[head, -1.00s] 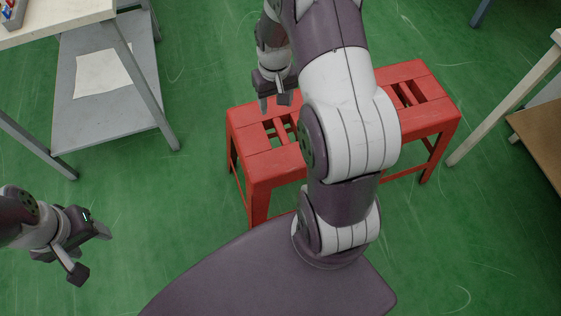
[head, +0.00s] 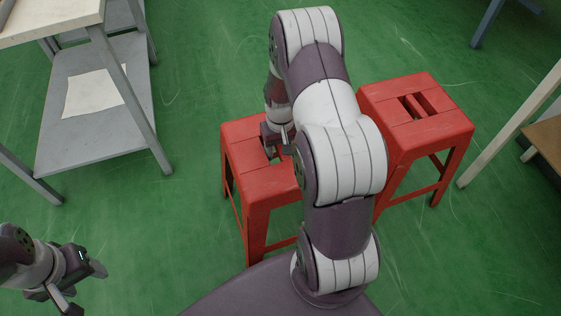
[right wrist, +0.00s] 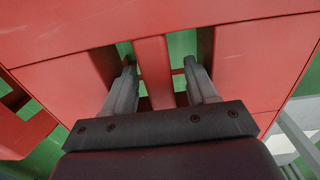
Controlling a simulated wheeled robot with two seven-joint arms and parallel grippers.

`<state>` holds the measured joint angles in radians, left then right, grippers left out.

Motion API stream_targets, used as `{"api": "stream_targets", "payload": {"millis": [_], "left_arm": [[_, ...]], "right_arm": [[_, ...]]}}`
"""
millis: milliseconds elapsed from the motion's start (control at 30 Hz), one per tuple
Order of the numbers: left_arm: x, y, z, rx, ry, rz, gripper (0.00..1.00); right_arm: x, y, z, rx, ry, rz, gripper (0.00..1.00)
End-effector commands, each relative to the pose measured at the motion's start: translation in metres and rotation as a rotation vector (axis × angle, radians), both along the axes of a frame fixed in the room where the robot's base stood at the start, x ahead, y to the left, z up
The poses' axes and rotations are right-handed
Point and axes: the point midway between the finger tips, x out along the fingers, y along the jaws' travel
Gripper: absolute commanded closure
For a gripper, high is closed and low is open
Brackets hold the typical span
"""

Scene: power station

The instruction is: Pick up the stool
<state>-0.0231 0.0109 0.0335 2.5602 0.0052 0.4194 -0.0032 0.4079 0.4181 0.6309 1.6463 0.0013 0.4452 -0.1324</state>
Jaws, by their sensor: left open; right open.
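A red stool (head: 264,187) with a slotted seat stands on the floor in front of me, partly hidden behind my right arm. A second red stool (head: 414,128) stands to its right. My right gripper (head: 280,149) is open at the left stool's seat. In the right wrist view its fingers (right wrist: 160,88) reach into the two seat slots, one on each side of the central red bar (right wrist: 154,71). My left gripper (head: 84,289) is open and empty at the lower left, away from the stools.
A table with a lower grey shelf (head: 95,115) and a paper sheet stands at the upper left. Another table's pale leg (head: 510,128) is at the right. Green floor (head: 160,225) is clear between the left table and the stools.

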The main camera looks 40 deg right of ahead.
Motion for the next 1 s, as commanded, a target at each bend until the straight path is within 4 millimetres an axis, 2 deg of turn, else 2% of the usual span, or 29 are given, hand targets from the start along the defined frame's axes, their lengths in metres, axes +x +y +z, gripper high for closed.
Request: {"api": "stream_targets", "payload": {"millis": [100, 133, 200, 300, 1000], "left_arm": [[0.0002, 0.0000, 0.0021, 0.000, -0.001, 0.000, 0.42], [0.0002, 0.0000, 0.0021, 0.000, -0.001, 0.000, 0.42], [0.0002, 0.0000, 0.0021, 0.000, -0.001, 0.000, 0.42], [0.0003, 0.0000, 0.0021, 0.000, -0.001, 0.000, 0.42], [0.0002, 0.0000, 0.0020, 0.000, -0.001, 0.000, 0.42]], "right_arm": [[0.0003, 0.0000, 0.0024, 0.000, -0.001, 0.000, 0.43], [0.0002, 0.0000, 0.0024, 0.000, -0.001, 0.000, 0.49], [0.0002, 0.0000, 0.0025, 0.000, -0.001, 0.000, 0.72], [0.0001, 0.0001, 0.0024, 0.000, 0.000, 0.000, 1.00], [0.0001, 0.0003, 0.0023, 0.000, 0.000, 0.000, 1.00]]}}
